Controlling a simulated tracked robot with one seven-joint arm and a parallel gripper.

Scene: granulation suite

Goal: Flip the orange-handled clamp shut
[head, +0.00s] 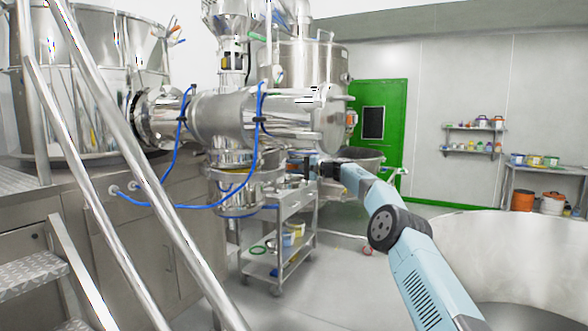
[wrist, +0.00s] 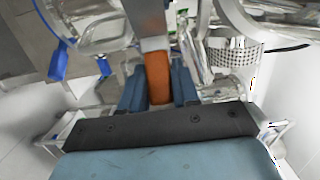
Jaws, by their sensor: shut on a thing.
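The orange clamp handle (wrist: 157,76) stands upright in the middle of the wrist view, below a grey metal part of the clamp (wrist: 150,20). The blue fingers of my gripper (wrist: 158,92) are on both sides of the handle and shut on it. In the head view my gripper (head: 304,164) is beside the steel vessel outlet, below the large horizontal cylinder. The held handle is too small or hidden to make out there. I cannot tell how far the clamp is closed.
The horizontal steel cylinder (head: 230,115) with blue hoses (head: 172,160) is above and left of my gripper. A steel trolley (head: 285,262) stands below. Slanted stair rails (head: 120,130) cross the left. A large round steel vessel (head: 510,245) fills the lower right.

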